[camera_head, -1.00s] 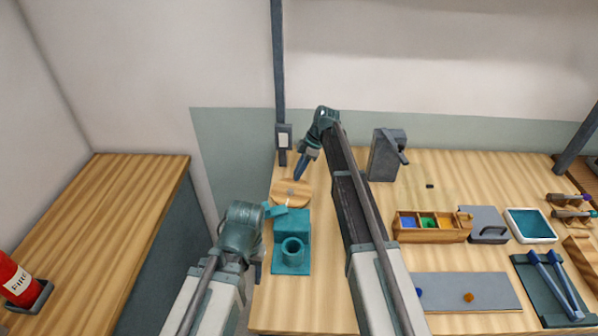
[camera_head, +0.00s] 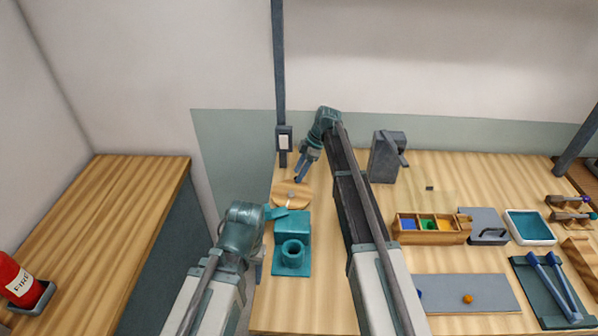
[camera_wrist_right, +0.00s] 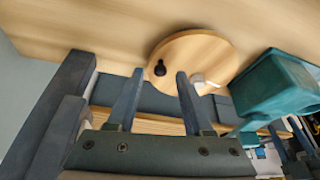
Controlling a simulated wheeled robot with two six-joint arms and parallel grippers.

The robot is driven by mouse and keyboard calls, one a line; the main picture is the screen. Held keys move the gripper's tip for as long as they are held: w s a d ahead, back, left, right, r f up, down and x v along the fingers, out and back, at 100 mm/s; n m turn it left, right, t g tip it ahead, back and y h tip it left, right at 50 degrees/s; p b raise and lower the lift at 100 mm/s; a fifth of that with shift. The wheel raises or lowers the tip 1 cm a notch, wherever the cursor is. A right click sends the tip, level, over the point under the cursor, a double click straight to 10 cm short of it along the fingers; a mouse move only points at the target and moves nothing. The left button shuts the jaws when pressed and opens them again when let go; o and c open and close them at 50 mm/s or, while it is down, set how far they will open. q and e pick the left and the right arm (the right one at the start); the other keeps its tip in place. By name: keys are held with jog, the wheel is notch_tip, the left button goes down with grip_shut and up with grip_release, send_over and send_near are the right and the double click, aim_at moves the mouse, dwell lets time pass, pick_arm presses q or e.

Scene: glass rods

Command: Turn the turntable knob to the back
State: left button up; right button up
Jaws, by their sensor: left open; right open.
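The turntable is a round wooden disc (camera_head: 287,201) at the back left of the table. It also shows in the right wrist view (camera_wrist_right: 205,52). A small black knob (camera_wrist_right: 160,69) stands near its edge there, and a pale piece (camera_wrist_right: 203,84) sits on it farther right. My right gripper (camera_head: 299,178) reaches over the far side of the disc. In the right wrist view its two fingers (camera_wrist_right: 159,76) are apart, with the knob in the gap between their tips; I cannot tell whether they touch it. My left gripper (camera_head: 274,213) is near the disc's front, beside a teal block, and looks empty.
A teal block with a round socket (camera_head: 291,269) stands just in front of the turntable. A grey device (camera_head: 384,160) stands right of my right arm. A wooden box with coloured compartments (camera_head: 432,238) and a grey mat (camera_head: 462,293) lie farther right.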

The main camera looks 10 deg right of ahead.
jog(key=p+v, duration=1.1)
jog(key=v, duration=0.2)
jog(key=shift+f, duration=0.1)
jog(key=s+a+f+m, duration=0.1)
jog(key=s+a+m, duration=0.1)
jog(key=s, duration=0.3)
jog(key=s+a+f+m+h+b, duration=0.1)
jog(key=s+a, duration=0.3)
jog(key=s, duration=0.2)
jog(key=s+a+f+m+h, duration=0.1)
jog(key=s+a+m, duration=0.1)
jog(key=s, duration=0.3)
jog(key=shift+s+a+f+m+g+b, duration=0.1)
jog(key=shift+s+a+m+g+b, duration=0.25)
jog(key=shift+a, duration=0.25)
jog(key=s+a+f+m+h+b, duration=0.1)
jog(key=s+m, duration=0.3)
jog(key=s, duration=0.5)
jog(key=s+a+f+m+h, duration=0.1)
jog(key=s+m, duration=0.3)
jog(key=s, duration=0.5)
jog(key=shift+s+a+h+b, duration=0.25)
jog(key=shift+s+h+b, duration=0.1)
jog(key=shift+h, duration=0.55)
